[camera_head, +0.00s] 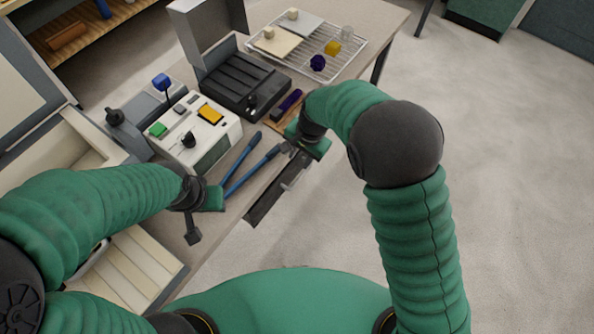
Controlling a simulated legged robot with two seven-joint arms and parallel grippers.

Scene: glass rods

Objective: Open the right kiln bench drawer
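The kiln bench (228,215) runs diagonally, with its front edge toward me. A dark grey drawer front (265,207) sits under that edge, with a pale metal handle (296,176) near its upper right end. My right gripper (290,158) is at the bench edge by the handle, pointing toward the drawer. Its fingertips are small and partly hidden by its wrist, so I cannot tell whether they touch the handle or are shut. My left gripper (193,228) hangs near the front edge, left of the drawer. Its finger opening does not show clearly.
Blue-handled tools (245,165) lie on the bench beside the white control box (205,130). A black ribbed box (247,85) and wire rack (345,55) stand farther back. A cream-lined open compartment (130,265) is lower left. The floor at right is clear.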

